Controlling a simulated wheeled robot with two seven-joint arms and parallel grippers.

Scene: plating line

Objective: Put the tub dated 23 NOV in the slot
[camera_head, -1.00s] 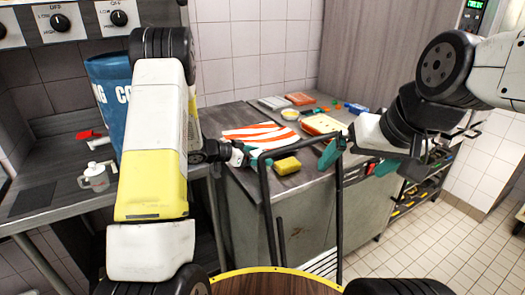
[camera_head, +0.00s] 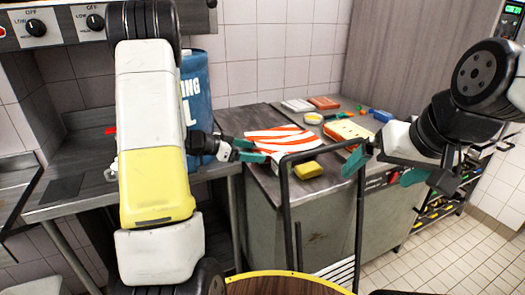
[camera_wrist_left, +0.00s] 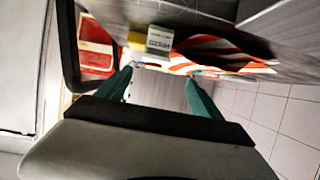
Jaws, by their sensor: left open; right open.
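A small pale tub with a dark-printed label (camera_wrist_left: 159,40) shows in the left wrist view, beyond my fingertips and beside a yellow block. Its date is too blurred to read. In the head view I cannot clearly pick it out near the counter's front left. My left gripper (camera_head: 250,150) is open and empty at the counter's left edge, by the striped cloth; its teal fingers (camera_wrist_left: 160,76) are apart from the tub. My right gripper (camera_head: 378,178) is open and empty, in front of the counter's right side. I cannot make out the slot.
A blue drum (camera_head: 197,100) is behind my left arm.

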